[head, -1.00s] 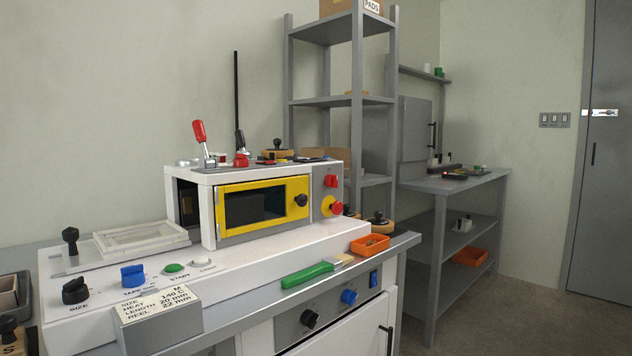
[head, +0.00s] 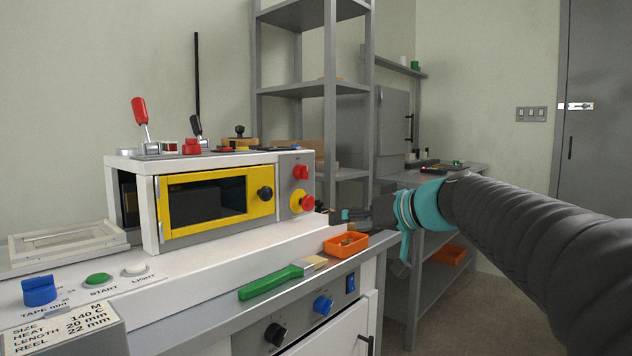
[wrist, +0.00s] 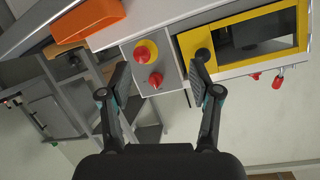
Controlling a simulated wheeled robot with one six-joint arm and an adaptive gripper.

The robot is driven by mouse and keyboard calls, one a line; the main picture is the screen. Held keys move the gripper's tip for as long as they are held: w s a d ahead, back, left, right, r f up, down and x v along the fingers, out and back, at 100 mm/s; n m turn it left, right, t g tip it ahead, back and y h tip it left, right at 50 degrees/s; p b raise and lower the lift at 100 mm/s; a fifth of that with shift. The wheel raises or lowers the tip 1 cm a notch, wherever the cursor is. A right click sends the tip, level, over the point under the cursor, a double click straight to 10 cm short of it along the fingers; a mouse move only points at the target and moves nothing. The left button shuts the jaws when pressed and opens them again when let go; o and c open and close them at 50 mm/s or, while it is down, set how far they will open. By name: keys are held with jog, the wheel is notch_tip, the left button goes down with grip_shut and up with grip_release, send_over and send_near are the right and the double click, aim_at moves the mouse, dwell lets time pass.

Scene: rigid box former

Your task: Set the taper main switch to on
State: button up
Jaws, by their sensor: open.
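The taper (head: 130,200) is a white box with a yellow-framed window on the long white bench unit. Its grey end panel carries a red knob (head: 301,172) above a red knob on a yellow round plate (head: 304,202). No label shows which is the main switch. The wrist view is turned over; there the plain red knob (wrist: 156,80) and the yellow-plated knob (wrist: 142,53) appear between the fingers. My gripper (head: 342,215) is open and empty, to the right of the panel, apparently apart from both knobs. It also shows in the wrist view (wrist: 158,72).
A black knob (head: 265,194) sits on the yellow window frame. An orange tray (head: 346,245) and a green-handled brush (head: 275,282) lie in front. Red (head: 140,112) and black levers stand on top. Grey shelves (head: 330,90) rise behind.

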aim_at(307, 173)
jog(key=w+r+n+t+y, duration=0.25)
jog(key=w+r, duration=0.35)
jog(key=w, duration=0.3)
jog(key=shift+m+y, duration=0.25)
jog(key=shift+m, duration=0.1)
jog(key=p+x, duration=0.1)
jog(key=x, duration=0.6)
jog(key=p+x, duration=0.2)
jog(key=x, duration=0.4)
jog(key=shift+w+a+r, duration=0.2)
jog(key=shift+w, duration=0.15)
jog(key=c, duration=1.1)
